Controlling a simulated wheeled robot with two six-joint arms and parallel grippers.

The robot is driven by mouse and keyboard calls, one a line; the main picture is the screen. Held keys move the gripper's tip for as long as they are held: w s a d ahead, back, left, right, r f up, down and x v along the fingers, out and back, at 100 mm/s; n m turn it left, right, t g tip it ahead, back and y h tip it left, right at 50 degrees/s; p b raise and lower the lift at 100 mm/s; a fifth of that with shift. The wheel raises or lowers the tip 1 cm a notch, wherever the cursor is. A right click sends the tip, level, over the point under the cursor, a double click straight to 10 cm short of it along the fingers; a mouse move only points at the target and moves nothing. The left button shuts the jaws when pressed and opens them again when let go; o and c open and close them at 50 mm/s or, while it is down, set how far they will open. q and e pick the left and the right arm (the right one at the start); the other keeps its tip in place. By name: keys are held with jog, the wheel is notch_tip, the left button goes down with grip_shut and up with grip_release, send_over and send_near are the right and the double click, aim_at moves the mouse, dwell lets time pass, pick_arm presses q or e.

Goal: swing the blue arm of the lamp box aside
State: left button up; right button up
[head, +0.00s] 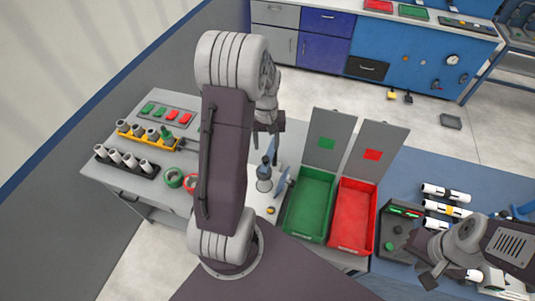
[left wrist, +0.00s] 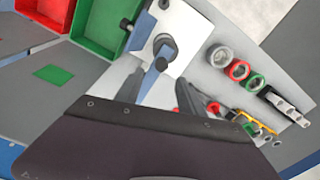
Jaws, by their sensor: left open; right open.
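The lamp box (left wrist: 181,45) is a white-topped box with a dark round knob (left wrist: 164,42) in the left wrist view. Its blue arm (left wrist: 151,78) runs from the knob toward my left gripper (left wrist: 162,92). That gripper is open, its two dark fingers spread on either side of the blue arm; contact cannot be told. In the head view my left arm hides part of the lamp box (head: 264,202), and my left gripper (head: 267,141) is just beyond it. My right gripper (head: 430,266) is open and empty at the lower right, far from the lamp box.
A green bin (head: 309,205) and a red bin (head: 352,218) with raised lids stand right of the lamp box. Green and red rings (head: 174,177), a yellow rack (head: 150,137) and a black rack of white pipes (head: 127,160) are at left. White pipes (head: 447,192) lie at right.

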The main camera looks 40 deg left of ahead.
aim_at(266, 158)
pick_arm(q)
jog(key=f+p, duration=0.1)
jog(key=f, duration=0.3)
jog(key=f+p, duration=0.1)
jog(key=f, duration=0.3)
jog(key=shift+a+f, duration=0.2)
jog(key=shift+f, duration=0.4)
jog(key=shift+c, duration=0.4)
grip_shut()
